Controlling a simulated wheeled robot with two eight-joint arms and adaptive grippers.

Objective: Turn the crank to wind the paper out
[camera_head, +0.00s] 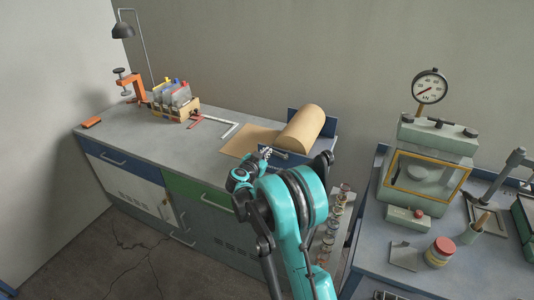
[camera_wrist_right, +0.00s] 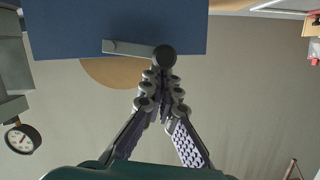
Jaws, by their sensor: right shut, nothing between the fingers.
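A brown paper roll (camera_head: 304,129) sits in a blue holder on the bench, with a flat sheet of paper (camera_head: 243,141) out to its left. In the right wrist view, the crank's grey arm (camera_wrist_right: 130,48) lies across the blue side plate (camera_wrist_right: 80,25) and ends in a dark round knob (camera_wrist_right: 165,56). My right gripper (camera_head: 267,152) is at the front of the holder. In the wrist view its fingertips (camera_wrist_right: 163,76) are together just below the knob, holding nothing; I cannot tell whether they touch it. My left gripper is not in view.
A wooden rack (camera_head: 175,112) with coloured items, an orange clamp (camera_head: 131,84) and a metal square (camera_head: 226,126) stand left on the bench. The bench front left is mostly clear.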

